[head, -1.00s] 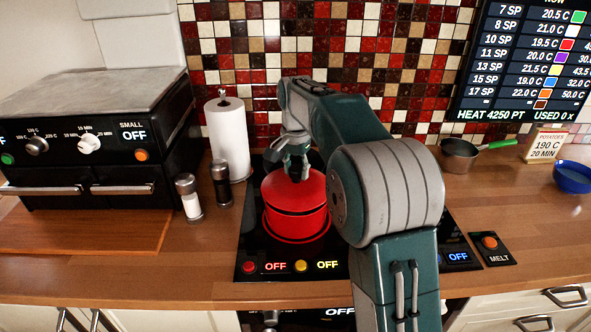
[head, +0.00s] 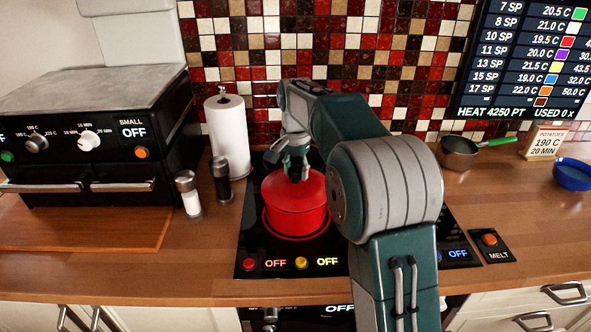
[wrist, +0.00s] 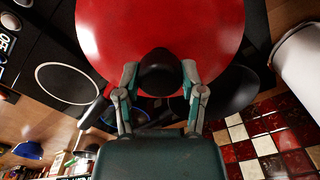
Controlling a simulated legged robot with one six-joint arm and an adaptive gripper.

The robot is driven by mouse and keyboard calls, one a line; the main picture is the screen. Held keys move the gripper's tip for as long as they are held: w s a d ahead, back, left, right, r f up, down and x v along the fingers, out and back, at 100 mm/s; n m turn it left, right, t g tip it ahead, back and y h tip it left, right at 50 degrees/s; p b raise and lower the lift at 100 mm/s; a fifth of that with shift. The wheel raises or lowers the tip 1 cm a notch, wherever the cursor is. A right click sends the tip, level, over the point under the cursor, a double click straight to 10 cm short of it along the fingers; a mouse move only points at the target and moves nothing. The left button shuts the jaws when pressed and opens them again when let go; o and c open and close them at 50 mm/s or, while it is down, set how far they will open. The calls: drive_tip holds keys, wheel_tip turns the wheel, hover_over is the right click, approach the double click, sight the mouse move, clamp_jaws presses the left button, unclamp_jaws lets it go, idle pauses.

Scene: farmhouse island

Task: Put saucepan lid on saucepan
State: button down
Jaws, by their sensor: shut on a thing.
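The red saucepan (head: 297,222) stands upright on the left cooking zone of the black hob. The red saucepan lid (head: 276,184) is level on top of it, and its rim appears to meet the pan's rim with no visible gap. My gripper (head: 299,174) comes down from above and is shut on the lid's dark knob. In the wrist view the red lid (wrist: 160,28) fills the upper middle. Its black knob (wrist: 161,72) sits between the fingers of my gripper (wrist: 160,88). The lid hides the pan's inside.
Salt (head: 188,195) and pepper (head: 221,181) shakers and a paper towel roll (head: 229,138) stand left of the hob. A black oven (head: 95,140) is farther left. A small green-handled pot (head: 458,154) and a blue bowl (head: 573,175) are at the right. The front counter is clear.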

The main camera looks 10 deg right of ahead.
drive_tip(key=shift+f, duration=0.45)
drive_tip(key=shift+c, duration=0.6)
unclamp_jaws()
drive_tip(key=shift+r, duration=3.05)
